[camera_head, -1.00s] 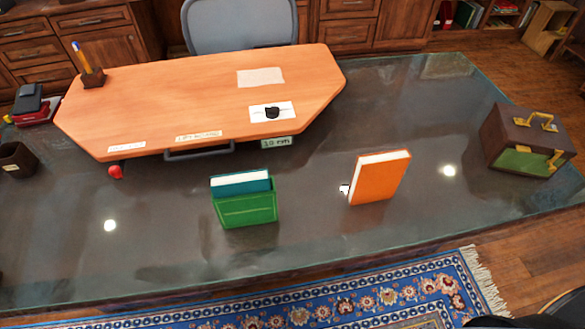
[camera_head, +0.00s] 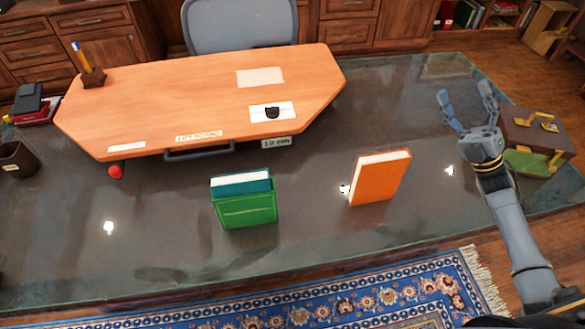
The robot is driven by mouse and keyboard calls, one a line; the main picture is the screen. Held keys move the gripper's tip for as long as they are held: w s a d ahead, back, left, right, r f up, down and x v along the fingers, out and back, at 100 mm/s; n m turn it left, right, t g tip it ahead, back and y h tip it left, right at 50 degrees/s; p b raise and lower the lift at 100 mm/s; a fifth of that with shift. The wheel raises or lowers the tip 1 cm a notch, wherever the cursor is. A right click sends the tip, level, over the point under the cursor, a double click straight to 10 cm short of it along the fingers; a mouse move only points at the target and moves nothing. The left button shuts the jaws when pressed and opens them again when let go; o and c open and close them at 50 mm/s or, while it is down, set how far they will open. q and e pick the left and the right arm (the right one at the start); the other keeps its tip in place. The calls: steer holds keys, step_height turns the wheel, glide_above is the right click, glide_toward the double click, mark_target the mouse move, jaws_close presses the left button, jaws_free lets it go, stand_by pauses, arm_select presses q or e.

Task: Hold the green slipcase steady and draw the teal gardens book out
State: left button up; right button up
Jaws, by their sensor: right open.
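The green slipcase (camera_head: 248,211) stands upright on the dark glass-topped desk, left of the picture's middle. The teal book (camera_head: 240,185) sits inside it, with its top part and pale page edge showing above the slipcase; the rest is hidden. My right gripper (camera_head: 466,100) is open and empty above the right part of the desk, well to the right of the slipcase, with its fingers pointing away from me. My left gripper is not in view.
An orange book (camera_head: 379,178) stands between the slipcase and my right arm. A brown case (camera_head: 535,134) with brass fittings sits at the right, partly behind my gripper. A wooden lift board (camera_head: 200,100) lies behind the slipcase. The desk front left is clear.

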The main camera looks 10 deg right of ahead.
steer(key=w+a+f+n+g+y, duration=0.15)
steer(key=a+n+g+y, duration=0.25)
steer(key=a+n+g, duration=0.6)
steer(key=n+g+h, duration=0.7)
steer(key=n+g, duration=0.5)
steer(key=n, duration=0.6)
glide_toward(244, 190)
step_height(244, 190, down, 2)
steer(key=w, duration=0.1)
steer(key=x, duration=1)
steer(key=shift+w+a+f, duration=0.15)
steer(key=shift+w+f, duration=0.1)
steer(key=shift+w, duration=0.1)
steer(key=c, duration=1.3)
steer(key=shift+c, duration=0.2)
